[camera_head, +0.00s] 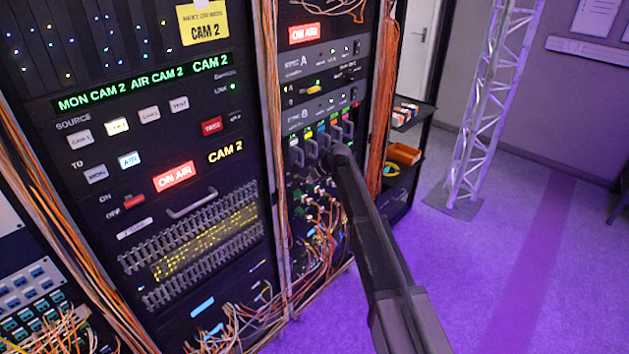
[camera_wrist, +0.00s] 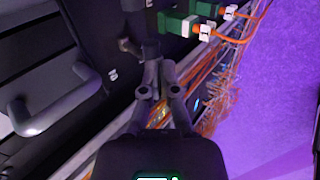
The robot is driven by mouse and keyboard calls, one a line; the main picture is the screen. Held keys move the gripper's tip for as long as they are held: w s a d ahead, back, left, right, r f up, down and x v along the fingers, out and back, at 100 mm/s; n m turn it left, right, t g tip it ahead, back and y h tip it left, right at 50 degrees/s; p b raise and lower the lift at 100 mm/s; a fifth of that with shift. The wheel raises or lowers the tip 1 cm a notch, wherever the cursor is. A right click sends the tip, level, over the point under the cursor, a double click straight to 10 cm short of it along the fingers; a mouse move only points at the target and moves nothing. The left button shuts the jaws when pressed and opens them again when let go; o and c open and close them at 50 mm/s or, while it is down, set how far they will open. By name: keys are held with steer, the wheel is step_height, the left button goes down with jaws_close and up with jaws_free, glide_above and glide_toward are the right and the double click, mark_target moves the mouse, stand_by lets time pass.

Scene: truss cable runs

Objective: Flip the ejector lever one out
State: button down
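My gripper (camera_wrist: 159,72) shows in the wrist view with its two fingertips close together and nothing clearly visible between them. A small dark lever-like part (camera_wrist: 129,46) sticks out from the black panel just beyond and left of the fingertips. It may be the ejector lever, but I cannot tell for sure. A dark block stands right beside it, near the tips; whether they touch is unclear. In the head view my arm reaches to the row of grey module handles (camera_head: 311,147) on the right rack, and hides the gripper tips.
A grey U-shaped handle (camera_wrist: 45,112) lies left of my gripper. Green connectors (camera_wrist: 177,23) with orange cables sit just beyond, to the right. Orange cable bundles (camera_head: 379,110) run down the rack edge. The purple floor (camera_head: 480,270) to the right is clear near the rack.

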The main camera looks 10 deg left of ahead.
steer(key=shift+s+f+b, duration=0.1)
steer(key=shift+f+b, duration=0.5)
steer(key=shift+f, duration=0.2)
steer(key=shift+r, duration=0.25)
steer(key=shift+r+p, duration=0.6)
steer(key=shift+p, duration=0.2)
steer(key=shift+s+d, duration=0.1)
steer(key=s+d+r+p, duration=0.3)
steer(key=d, duration=0.2)
steer(key=s+d+r+p, duration=0.3)
steer(key=d, duration=0.3)
steer(key=shift+s+f, duration=0.1)
